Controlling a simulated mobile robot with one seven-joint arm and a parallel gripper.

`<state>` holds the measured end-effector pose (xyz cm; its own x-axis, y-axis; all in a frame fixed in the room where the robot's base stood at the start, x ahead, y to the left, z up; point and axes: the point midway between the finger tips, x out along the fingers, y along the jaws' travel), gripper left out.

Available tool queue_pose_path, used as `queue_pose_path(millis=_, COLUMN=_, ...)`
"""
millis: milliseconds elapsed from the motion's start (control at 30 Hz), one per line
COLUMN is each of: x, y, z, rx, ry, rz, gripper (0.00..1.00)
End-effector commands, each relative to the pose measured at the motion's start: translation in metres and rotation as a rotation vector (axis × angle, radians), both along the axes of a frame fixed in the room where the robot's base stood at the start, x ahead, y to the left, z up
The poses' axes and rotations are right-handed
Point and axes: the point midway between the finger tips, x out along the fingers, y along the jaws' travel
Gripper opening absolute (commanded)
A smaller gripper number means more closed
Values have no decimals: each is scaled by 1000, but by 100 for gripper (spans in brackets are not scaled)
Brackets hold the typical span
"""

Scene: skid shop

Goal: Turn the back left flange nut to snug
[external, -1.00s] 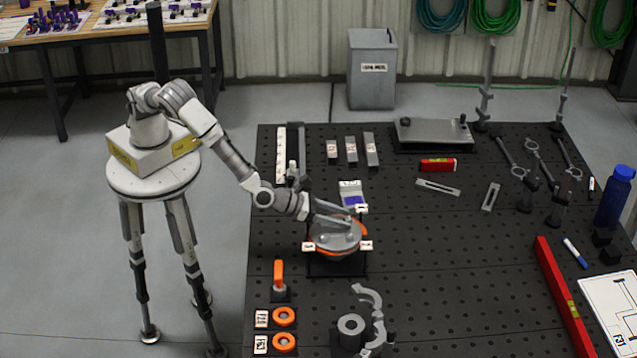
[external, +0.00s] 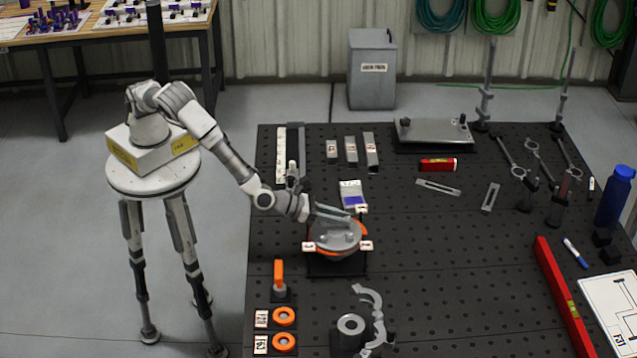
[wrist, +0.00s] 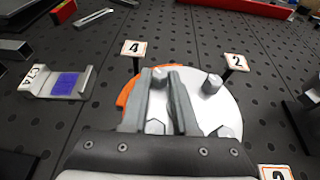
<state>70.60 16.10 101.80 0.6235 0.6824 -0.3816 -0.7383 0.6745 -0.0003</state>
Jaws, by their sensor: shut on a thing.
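The round grey flange (external: 335,238) sits on an orange ring (wrist: 124,100) in a low dark stand on the bench. In the wrist view, the flange (wrist: 205,112) carries several studs with nuts. My gripper (wrist: 160,76) reaches over it with both fingers low on either side of one flange nut (wrist: 160,74), near the label marked 4 (wrist: 133,48). The jaws are shut on that nut, and its sides are partly hidden by the fingers. Another nut (wrist: 155,127) shows between the fingers, closer to the palm. In the external view my gripper (external: 336,212) hides part of the flange top.
A label marked 2 (wrist: 236,62) stands beside another stud (wrist: 212,84). A grey block with a purple face (external: 352,195) sits behind the flange.

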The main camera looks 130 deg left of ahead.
Motion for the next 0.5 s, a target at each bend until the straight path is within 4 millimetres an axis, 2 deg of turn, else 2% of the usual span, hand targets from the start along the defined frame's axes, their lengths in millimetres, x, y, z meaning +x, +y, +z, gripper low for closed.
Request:
queue_pose_path(millis=33, x=1, y=1, z=5, rx=5, ry=-3, rz=16, gripper=0)
queue_pose_path(millis=500, x=2, y=0, z=2, rx=2, ry=-2, rz=71, gripper=0)
